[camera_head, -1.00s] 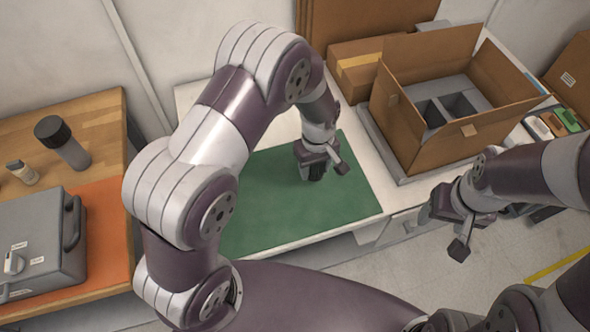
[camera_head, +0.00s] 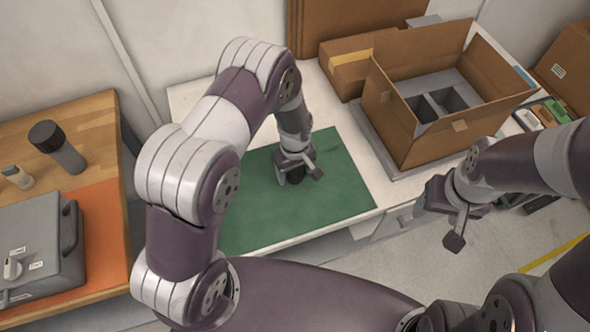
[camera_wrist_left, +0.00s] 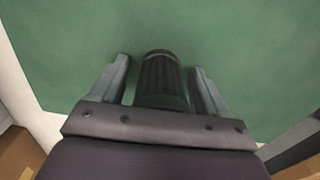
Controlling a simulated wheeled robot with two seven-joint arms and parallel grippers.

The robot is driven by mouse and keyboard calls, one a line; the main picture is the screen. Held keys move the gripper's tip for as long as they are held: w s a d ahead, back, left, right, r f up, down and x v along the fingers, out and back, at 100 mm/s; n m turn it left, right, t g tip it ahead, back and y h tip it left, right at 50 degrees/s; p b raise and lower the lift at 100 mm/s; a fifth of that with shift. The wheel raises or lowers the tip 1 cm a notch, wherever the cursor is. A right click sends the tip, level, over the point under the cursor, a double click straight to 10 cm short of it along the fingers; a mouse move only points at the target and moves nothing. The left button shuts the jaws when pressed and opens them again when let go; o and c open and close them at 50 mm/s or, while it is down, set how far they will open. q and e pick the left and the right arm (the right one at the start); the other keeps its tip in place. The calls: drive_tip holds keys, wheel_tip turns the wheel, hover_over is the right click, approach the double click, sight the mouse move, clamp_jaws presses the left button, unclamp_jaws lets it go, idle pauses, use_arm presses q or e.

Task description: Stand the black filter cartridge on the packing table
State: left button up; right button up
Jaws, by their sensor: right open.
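The black filter cartridge (camera_wrist_left: 161,80) is a ribbed dark cylinder between the fingers of my left gripper (camera_wrist_left: 161,88) in the left wrist view. Narrow strips of green show between it and each finger, so the gripper looks open around it. In the head view my left gripper (camera_head: 297,172) is low over the green mat (camera_head: 250,215) on the white packing table (camera_head: 190,98). The cartridge's dark end (camera_head: 296,178) shows just below it, at the mat; the rest is hidden. My right gripper (camera_head: 447,222) is open and empty, in front of the table's right part.
A wooden bench (camera_head: 95,130) at left holds a grey case (camera_head: 40,245) and a black-capped cylinder (camera_head: 60,148). The mat around my left gripper is clear.

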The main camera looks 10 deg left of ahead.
use_arm(q)
drive_tip(key=shift+r, duration=0.2)
wheel_tip(320, 180, up, 11)
drive_tip(key=shift+r+b, duration=0.2)
drive_tip(key=shift+b, duration=0.4)
drive_tip(key=s+a+r+m, duration=0.3)
drive_tip(key=s+r+m, duration=0.1)
drive_tip(key=s, duration=0.3)
drive_tip(key=s+a+r+m+t, duration=0.1)
drive_tip(key=s+a+r+m, duration=0.1)
drive_tip(key=s, duration=0.4)
wheel_tip(320, 180, up, 2)
drive_tip(key=shift+s+a+r+m, duration=0.1)
drive_tip(key=shift+s+a+m, duration=0.3)
drive_tip(key=shift+m, duration=0.5)
